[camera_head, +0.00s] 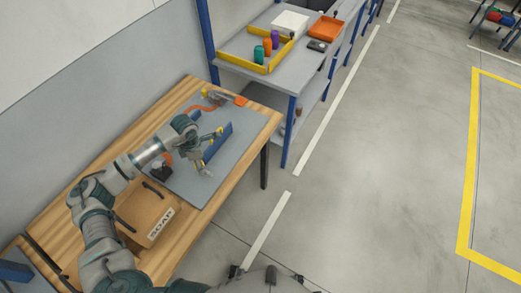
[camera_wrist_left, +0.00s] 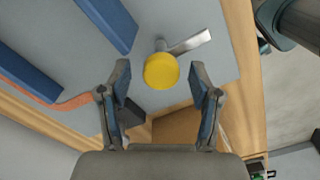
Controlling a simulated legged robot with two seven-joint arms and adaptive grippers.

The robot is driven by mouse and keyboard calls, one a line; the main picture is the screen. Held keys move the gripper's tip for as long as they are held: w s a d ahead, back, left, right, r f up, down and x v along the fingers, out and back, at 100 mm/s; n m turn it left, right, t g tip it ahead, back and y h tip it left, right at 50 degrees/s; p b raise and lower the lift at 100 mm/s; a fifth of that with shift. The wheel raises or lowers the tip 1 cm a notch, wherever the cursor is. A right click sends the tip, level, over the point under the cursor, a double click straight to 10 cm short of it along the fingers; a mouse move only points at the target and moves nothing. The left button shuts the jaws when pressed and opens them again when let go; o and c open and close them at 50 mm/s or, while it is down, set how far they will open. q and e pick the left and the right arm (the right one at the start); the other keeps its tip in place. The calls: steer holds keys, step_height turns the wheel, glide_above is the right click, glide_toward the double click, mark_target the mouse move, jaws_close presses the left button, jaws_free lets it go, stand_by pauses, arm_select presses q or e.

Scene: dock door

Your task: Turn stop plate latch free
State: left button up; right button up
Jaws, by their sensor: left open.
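In the left wrist view, a round yellow knob (camera_wrist_left: 161,71) sits beside a short silver lever (camera_wrist_left: 187,43) on a grey board. A small silver and yellow fitting (camera_head: 204,170) shows in the head view at the near end of a blue plate (camera_head: 218,143). Which knob belongs to the stop plate latch is not certain. My left gripper (camera_wrist_left: 160,74) is open, with one finger on each side of the yellow knob in the picture. Whether the fingers touch it cannot be told. My right gripper is not in view.
The grey board (camera_wrist_left: 222,63) lies on a wooden table (camera_head: 265,119). A cardboard box marked SOAP (camera_head: 147,212) stands nearby. An orange hose (camera_wrist_left: 72,104) runs along the board past blue bars. A grey shelf (camera_head: 274,79) with several coloured items stands behind.

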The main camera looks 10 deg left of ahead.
arm_select(q)
steer(key=n+p, duration=0.8)
steer(key=n, duration=0.7)
steer(key=shift+r, duration=0.2)
step_height(320, 180, up, 17)
steer(key=b, duration=0.2)
steer(key=s+d+m+h, duration=0.1)
steer(key=d+h, duration=0.5)
steer(key=d, duration=0.7)
steer(key=s+d+r+m+h, duration=0.1)
steer(key=s+d+h, duration=0.2)
steer(key=d+h, duration=0.4)
steer(key=shift+s+d+r+t, duration=0.2)
steer(key=shift+d+r+t, duration=0.1)
steer(key=shift+d, duration=2.7)
